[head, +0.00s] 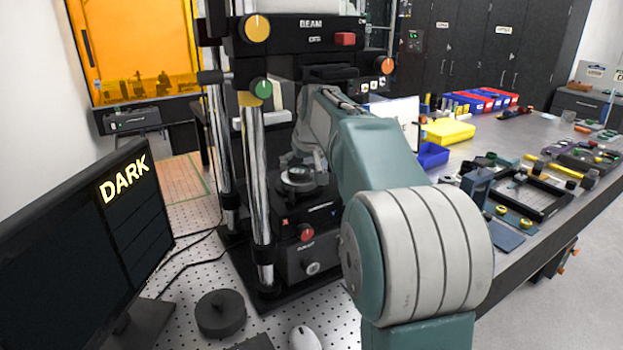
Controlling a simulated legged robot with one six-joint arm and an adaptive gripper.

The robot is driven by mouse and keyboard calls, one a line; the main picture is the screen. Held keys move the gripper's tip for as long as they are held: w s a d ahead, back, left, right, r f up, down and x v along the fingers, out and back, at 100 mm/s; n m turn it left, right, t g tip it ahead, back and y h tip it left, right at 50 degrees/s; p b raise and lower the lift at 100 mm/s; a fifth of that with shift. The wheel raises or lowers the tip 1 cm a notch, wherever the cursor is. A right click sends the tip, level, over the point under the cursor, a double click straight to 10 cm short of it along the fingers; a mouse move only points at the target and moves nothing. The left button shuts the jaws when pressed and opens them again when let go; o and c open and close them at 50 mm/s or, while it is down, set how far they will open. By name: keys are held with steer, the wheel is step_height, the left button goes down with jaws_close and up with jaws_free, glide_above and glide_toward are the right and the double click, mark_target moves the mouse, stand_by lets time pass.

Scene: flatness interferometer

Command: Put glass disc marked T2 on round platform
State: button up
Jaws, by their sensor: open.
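The interferometer (305,38) is a tall black frame with chrome posts. Low inside it is the round platform (300,186), dark with a pale round top, above a black base box. My gripper (297,161) is at the end of my arm, inside the frame, just above the platform. It is small and partly hidden by my arm; its jaws are open. A pale round piece shows on the platform top, but I cannot read any T2 mark or tell whether it is the glass disc.
Chrome posts (257,180) stand close to my arm. A monitor (85,240) reading DARK is at the left, with a black round weight (220,313) and a white mouse (304,338) in front. At the right, a bench holds a yellow bin (447,132), a blue bin (432,155) and tools.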

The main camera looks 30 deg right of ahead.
steer(key=s+a, duration=0.1)
steer(key=s, duration=1.1)
steer(key=s+a+f, duration=0.5)
steer(key=s+a, duration=0.3)
steer(key=s, duration=0.2)
steer(key=s+a+f+n+g, duration=0.1)
steer(key=s+a+f, duration=0.4)
steer(key=s+a, duration=0.3)
steer(key=s, duration=0.3)
steer(key=shift+s+f+y, duration=0.15)
steer(key=shift+s+y, duration=0.15)
